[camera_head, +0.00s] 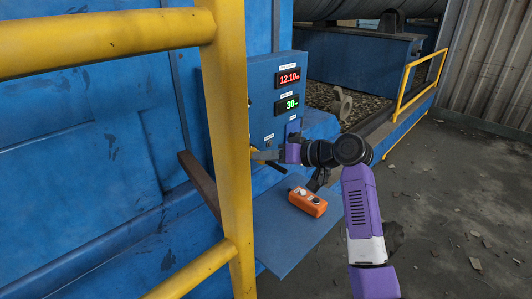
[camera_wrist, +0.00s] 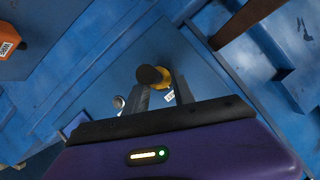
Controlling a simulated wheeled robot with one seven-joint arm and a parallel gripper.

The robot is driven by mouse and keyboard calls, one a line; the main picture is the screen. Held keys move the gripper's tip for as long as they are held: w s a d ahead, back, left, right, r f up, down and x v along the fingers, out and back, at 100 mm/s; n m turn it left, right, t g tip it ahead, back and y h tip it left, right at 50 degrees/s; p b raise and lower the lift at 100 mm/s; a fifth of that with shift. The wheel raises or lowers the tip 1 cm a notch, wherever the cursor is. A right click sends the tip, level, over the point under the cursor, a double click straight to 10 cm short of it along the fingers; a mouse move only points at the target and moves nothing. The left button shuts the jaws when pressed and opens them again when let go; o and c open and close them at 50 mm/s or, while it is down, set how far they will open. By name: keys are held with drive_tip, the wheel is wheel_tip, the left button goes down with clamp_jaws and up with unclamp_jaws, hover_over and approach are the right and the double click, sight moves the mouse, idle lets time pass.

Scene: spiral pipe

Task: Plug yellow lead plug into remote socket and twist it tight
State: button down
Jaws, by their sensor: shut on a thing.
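In the wrist view my gripper (camera_wrist: 160,97) is shut on the yellow plug (camera_wrist: 164,84), which has a dark round end. The orange remote (camera_head: 307,201) lies on the blue shelf, below and to the right of the gripper, apart from the plug. It also shows in the wrist view (camera_wrist: 12,48). Its socket cannot be made out.
A yellow railing (camera_head: 233,130) stands close in front, left of the gripper. The blue control box (camera_head: 287,95) has red and green displays. The blue shelf (camera_head: 285,245) is bare in front of the remote. A brown bar (camera_head: 198,182) juts out behind the railing.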

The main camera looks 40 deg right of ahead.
drive_tip(key=shift+a+f+m+y+p, duration=0.2)
drive_tip(key=shift+m+y+p, duration=0.35)
drive_tip(key=shift+m+y, duration=0.35)
drive_tip(key=m, duration=0.1)
drive_tip(key=m+t+y, duration=0.1)
drive_tip(key=m, duration=0.1)
drive_tip(key=shift+d+f+y, duration=0.1)
drive_tip(key=shift+f+y, duration=0.2)
drive_tip(key=shift+f, duration=0.05)
drive_tip(key=c, duration=1.4)
unclamp_jaws()
drive_tip(key=shift+m+t+y, duration=0.3)
drive_tip(key=shift+m, duration=0.2)
drive_tip(key=o, duration=0.3)
drive_tip(key=shift+r, duration=0.1)
drive_tip(key=shift+o, duration=0.5)
drive_tip(key=shift+d, duration=0.1)
